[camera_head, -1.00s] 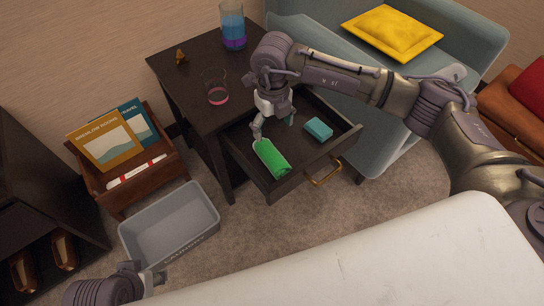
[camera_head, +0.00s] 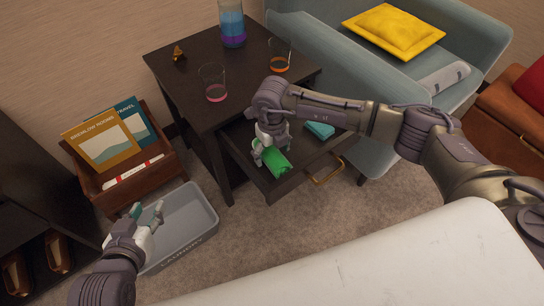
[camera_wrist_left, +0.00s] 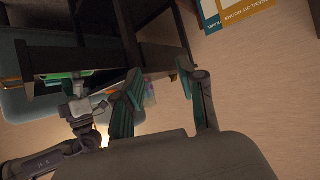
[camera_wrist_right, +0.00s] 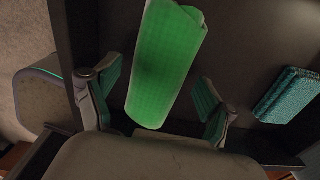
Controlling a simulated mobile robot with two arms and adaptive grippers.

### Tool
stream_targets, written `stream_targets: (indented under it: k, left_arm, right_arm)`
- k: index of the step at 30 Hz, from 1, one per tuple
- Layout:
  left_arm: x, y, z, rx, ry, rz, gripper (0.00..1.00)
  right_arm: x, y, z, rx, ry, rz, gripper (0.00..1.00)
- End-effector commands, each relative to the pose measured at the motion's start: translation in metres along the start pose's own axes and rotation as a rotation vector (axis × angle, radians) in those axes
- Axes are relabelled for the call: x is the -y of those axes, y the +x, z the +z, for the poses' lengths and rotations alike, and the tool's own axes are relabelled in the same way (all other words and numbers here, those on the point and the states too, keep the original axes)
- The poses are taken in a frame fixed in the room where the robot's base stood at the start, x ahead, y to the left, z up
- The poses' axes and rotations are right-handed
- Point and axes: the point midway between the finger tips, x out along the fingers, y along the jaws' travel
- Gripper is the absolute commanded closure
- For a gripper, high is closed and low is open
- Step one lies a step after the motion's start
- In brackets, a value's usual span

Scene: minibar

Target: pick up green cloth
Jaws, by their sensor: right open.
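The green cloth (camera_head: 279,166) is a rolled bright green bundle lying in the open drawer (camera_head: 262,178) of the dark side table. My right gripper (camera_head: 270,154) reaches down over it, hiding part of the cloth. In the right wrist view the cloth (camera_wrist_right: 165,62) lies between the two open fingers of the right gripper (camera_wrist_right: 163,103), with space visible on both sides. My left gripper (camera_head: 147,214) is open and empty above the grey laundry bin. It also shows open in the left wrist view (camera_wrist_left: 167,92).
A folded teal cloth (camera_head: 320,129) lies in the same drawer, to the right. The grey laundry bin (camera_head: 190,240) stands on the floor at the left. Two glasses (camera_head: 213,85) and a blue-purple container (camera_head: 232,25) stand on the table (camera_head: 185,72).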

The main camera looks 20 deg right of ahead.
Motion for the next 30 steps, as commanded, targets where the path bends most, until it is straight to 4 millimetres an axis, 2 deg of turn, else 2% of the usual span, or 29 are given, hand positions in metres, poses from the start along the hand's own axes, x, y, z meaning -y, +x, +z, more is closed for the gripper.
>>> stream_targets:
  k: [4, 11, 22, 23, 30]
  left_arm:
    - [-0.0017, 0.002, -0.0104, -0.058, 0.0, 0.004, 0.6]
    - [-0.0018, 0.0017, -0.0117, -0.062, 0.0, 0.004, 0.6]
    - [-0.0019, 0.0018, -0.0113, -0.061, 0.0, 0.004, 0.6]
    - [-0.0019, 0.0018, -0.0112, -0.06, 0.0, 0.004, 0.6]
    - [-0.0019, 0.0015, -0.0113, -0.058, 0.0, 0.004, 0.6]
  right_arm:
    - [-0.0002, 0.0082, 0.0003, 0.001, 0.0, 0.001, 0.17]
    - [-0.0003, 0.0081, 0.0003, 0.001, 0.0, 0.001, 0.17]
    - [-0.0003, 0.008, 0.0003, 0.001, 0.0, 0.001, 0.79]
    - [-0.0003, 0.008, 0.0003, 0.001, 0.0, 0.001, 0.82]
    - [-0.0002, 0.0062, 0.0005, 0.001, 0.0, 0.001, 0.82]
